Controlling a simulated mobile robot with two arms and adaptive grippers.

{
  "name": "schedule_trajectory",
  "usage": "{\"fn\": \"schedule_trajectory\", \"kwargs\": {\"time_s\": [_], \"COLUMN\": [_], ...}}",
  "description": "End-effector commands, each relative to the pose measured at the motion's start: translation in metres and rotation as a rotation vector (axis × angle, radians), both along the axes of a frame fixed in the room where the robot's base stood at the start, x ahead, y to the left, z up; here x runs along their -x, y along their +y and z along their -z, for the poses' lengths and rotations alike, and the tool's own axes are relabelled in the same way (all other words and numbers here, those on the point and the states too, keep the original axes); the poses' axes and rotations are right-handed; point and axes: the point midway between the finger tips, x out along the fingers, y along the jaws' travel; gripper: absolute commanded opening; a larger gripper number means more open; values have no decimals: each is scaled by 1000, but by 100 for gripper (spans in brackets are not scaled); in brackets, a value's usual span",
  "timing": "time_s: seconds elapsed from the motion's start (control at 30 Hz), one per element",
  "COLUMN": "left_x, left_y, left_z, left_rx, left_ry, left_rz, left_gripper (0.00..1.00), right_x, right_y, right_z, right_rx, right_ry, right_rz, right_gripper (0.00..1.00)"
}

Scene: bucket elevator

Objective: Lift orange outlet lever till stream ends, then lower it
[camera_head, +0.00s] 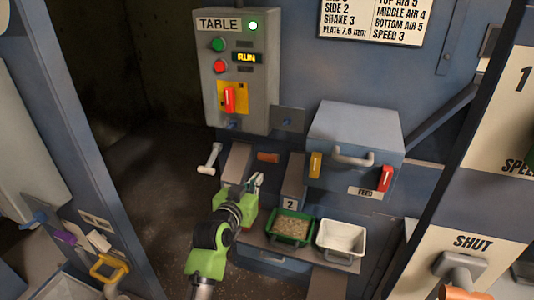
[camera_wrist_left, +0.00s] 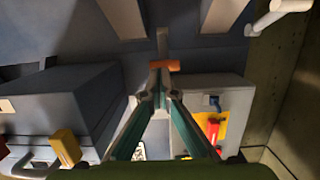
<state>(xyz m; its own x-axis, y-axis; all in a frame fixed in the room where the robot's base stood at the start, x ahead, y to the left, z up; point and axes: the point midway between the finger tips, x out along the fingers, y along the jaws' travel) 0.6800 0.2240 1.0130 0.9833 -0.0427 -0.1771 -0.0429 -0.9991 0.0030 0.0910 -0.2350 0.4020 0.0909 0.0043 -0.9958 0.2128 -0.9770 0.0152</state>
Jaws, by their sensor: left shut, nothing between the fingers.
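The orange outlet lever (camera_head: 268,157) shows as a small orange bar between two grey chutes. In the left wrist view the orange bar (camera_wrist_left: 165,66) sits on a grey stem just beyond my fingertips. My left gripper (camera_head: 258,181) is just below the lever in the head view. In the left wrist view its fingers (camera_wrist_left: 160,92) meet at the tips with nothing between them; whether they touch the lever I cannot tell. A green tray (camera_head: 290,213) holds grain below the chute marked 2. No falling stream is visible.
A white tray (camera_head: 341,254) stands right of the green one. A grey feed box (camera_head: 352,130) with yellow and red handles is above them. The TABLE control box (camera_head: 240,112) reads RUN, with a green lamp lit. A white handle (camera_head: 210,158) sticks out left of the chutes.

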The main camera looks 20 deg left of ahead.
Motion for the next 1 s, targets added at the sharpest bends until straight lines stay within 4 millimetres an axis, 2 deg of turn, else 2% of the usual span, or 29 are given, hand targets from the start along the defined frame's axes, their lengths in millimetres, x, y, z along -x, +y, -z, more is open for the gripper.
{"fn": "schedule_trajectory", "kwargs": {"time_s": [0.03, 0.1, 0.2, 0.37, 0.7, 1.0], "left_x": [0, 0, -3, -19, -71, -96], "left_y": [3, 5, 6, 6, 4, 3], "left_z": [-19, -34, -42, -41, -35, -30], "left_rx": [2, 0, -1, 0, 0, 0], "left_ry": [-32, -56, -68, -67, -66, -66], "left_rz": [-4, -8, -9, -9, -9, -9], "left_gripper": [0, 0, 0, 0, 0, 0], "right_x": [0, 0, 0, 0, 0, 1], "right_y": [0, 0, 0, 0, 0, 0], "right_z": [1, 1, 0, -4, -12, -15], "right_rx": [0, 0, 0, 0, 0, 0], "right_ry": [0, 0, 0, 0, 1, 1], "right_rz": [0, 0, 0, 0, 0, 0], "right_gripper": [40, 40, 40, 40, 40, 40]}}
